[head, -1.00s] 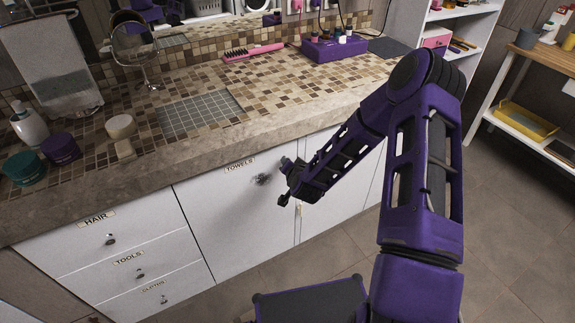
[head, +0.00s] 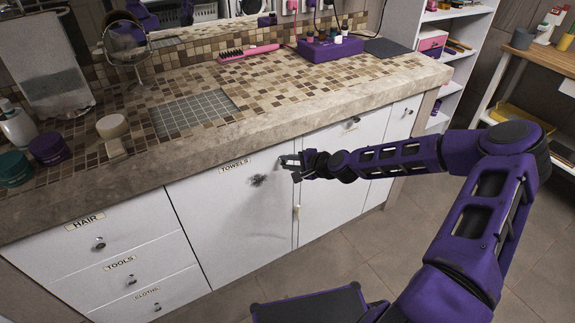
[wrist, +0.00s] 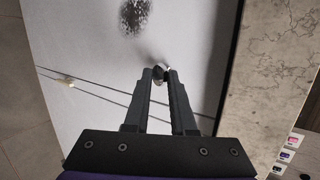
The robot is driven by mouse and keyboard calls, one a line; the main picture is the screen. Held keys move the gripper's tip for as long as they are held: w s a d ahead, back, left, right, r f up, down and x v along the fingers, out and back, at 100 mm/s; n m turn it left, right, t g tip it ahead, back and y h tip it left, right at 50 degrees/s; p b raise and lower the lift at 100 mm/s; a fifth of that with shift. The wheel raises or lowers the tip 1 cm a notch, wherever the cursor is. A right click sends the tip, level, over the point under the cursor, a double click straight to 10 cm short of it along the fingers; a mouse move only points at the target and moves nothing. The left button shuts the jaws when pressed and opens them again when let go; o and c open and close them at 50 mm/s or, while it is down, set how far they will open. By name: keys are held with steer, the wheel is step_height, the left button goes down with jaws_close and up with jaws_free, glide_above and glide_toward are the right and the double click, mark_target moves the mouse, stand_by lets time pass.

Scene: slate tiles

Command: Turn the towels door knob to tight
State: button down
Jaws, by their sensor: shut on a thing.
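The white towels door (head: 225,225) is under the counter, with its TOWELS label (head: 234,164) at the top edge. My gripper (head: 284,161) is at the upper right of this door, reaching in from the right. In the wrist view, my gripper (wrist: 161,76) has its two dark fingers closed in around a small, shiny round knob (wrist: 160,70) at their tips. The fingers hide part of the knob, and no tight mark or pointer on it can be made out. The door looks closed.
A dark speckled patch (head: 257,180) marks the door left of my gripper. A small cream piece (head: 296,212) sits at the door's right edge. The stone counter edge (head: 330,118) overhangs above. Drawers (head: 120,265) stand left; the tiled floor (head: 370,265) in front is clear.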

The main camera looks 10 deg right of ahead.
steer(key=shift+d+m+y, duration=0.1)
steer(key=shift+m+y, duration=0.2)
steer(key=shift+m, duration=0.1)
stand_by(0.3)
steer(key=c, duration=1)
jaws_free()
steer(key=p+v, duration=0.2)
steer(key=v, duration=1.5)
steer(key=shift+d+r, duration=0.1)
steer(key=shift+d, duration=0.1)
